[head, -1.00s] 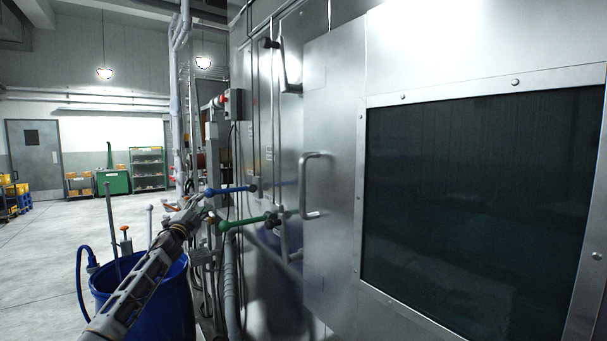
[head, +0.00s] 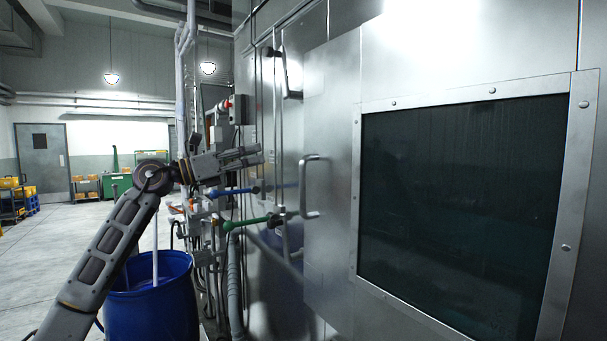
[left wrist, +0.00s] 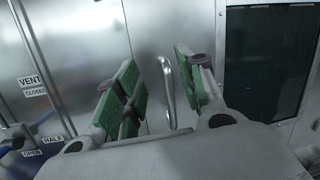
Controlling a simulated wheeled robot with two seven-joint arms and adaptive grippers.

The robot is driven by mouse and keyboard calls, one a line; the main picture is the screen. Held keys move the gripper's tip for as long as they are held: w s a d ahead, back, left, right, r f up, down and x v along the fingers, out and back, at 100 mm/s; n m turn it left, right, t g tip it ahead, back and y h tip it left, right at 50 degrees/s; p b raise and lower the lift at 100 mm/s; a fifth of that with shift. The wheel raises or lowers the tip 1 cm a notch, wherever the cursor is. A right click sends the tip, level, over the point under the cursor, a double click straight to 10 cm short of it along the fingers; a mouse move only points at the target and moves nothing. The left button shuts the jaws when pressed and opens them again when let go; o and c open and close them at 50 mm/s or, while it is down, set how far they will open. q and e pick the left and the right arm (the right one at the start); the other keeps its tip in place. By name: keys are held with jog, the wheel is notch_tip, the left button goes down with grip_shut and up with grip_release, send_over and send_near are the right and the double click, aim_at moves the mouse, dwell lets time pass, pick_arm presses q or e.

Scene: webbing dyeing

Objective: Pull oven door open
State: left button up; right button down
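The oven door (head: 330,235) is a steel panel with a large dark window (head: 455,190), on the right of the head view. Its upright bar handle (head: 304,187) is near the door's left edge. My left gripper (head: 255,155) is to the left of the handle and a little above it in the head view, its fingers pointing right. In the left wrist view my left gripper (left wrist: 158,68) is open, with green pads apart. The door handle (left wrist: 168,92) shows in the gap between them, farther off and apart from the fingers. My right gripper is not in view.
Blue (head: 232,191) and green (head: 250,222) valve levers stick out below my left gripper. A blue barrel (head: 152,305) stands beneath my left arm. Vertical pipes (head: 189,70) rise behind the arm. A second, higher handle (head: 288,75) is on the steel wall. Open floor lies far left.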

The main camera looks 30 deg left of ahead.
pick_arm(q)
jog(key=f, duration=0.1)
jog(key=f+m+g, duration=0.1)
jog(key=f, duration=0.1)
jog(key=f+m+g, duration=0.1)
jog(key=shift+d+f+y, duration=0.35)
jog(key=shift+y, duration=0.05)
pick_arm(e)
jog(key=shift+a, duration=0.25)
pick_arm(q)
jog(key=shift+w, duration=0.2)
